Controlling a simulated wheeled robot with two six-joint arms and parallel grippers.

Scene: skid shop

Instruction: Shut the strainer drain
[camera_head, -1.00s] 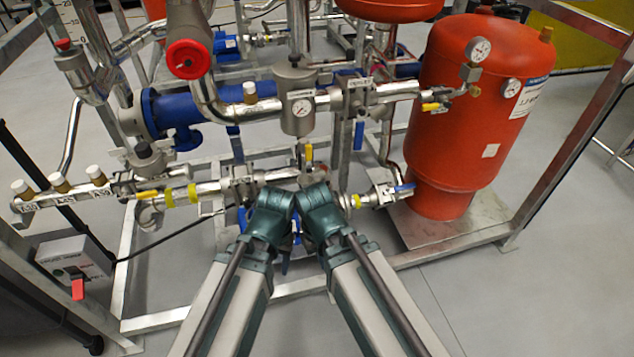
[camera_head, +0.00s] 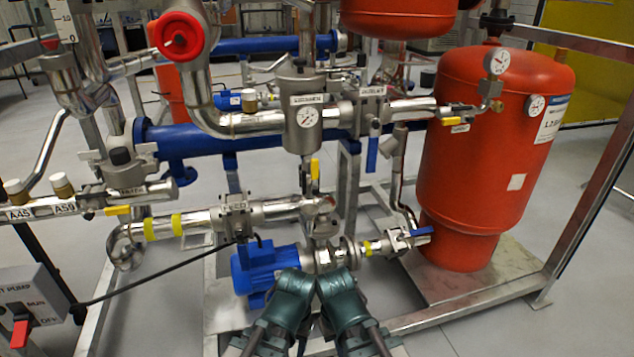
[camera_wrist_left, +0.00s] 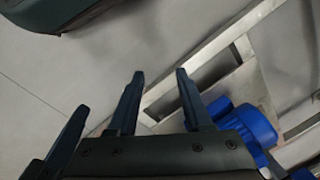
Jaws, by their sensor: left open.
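The strainer (camera_head: 303,135) is a silver upright vessel with a label and a round gauge, in the middle of the head view. Below it a small yellow lever (camera_head: 315,168) stands upright, in line with the thin drain pipe under the strainer. My two arms come in from the bottom of the head view, below the strainer and apart from it; their fingers do not show there. In the left wrist view my left gripper (camera_wrist_left: 160,73) is open and empty, over the floor and a metal frame. My right gripper's fingers are not seen.
A blue pump (camera_head: 262,268) sits low, just beyond my arms. A yellow-banded pipe (camera_head: 185,225) runs below the strainer. A blue-handled valve (camera_head: 372,150) hangs right of the strainer. A red tank (camera_head: 480,150) stands at right. A pump switch box (camera_head: 30,305) is at left.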

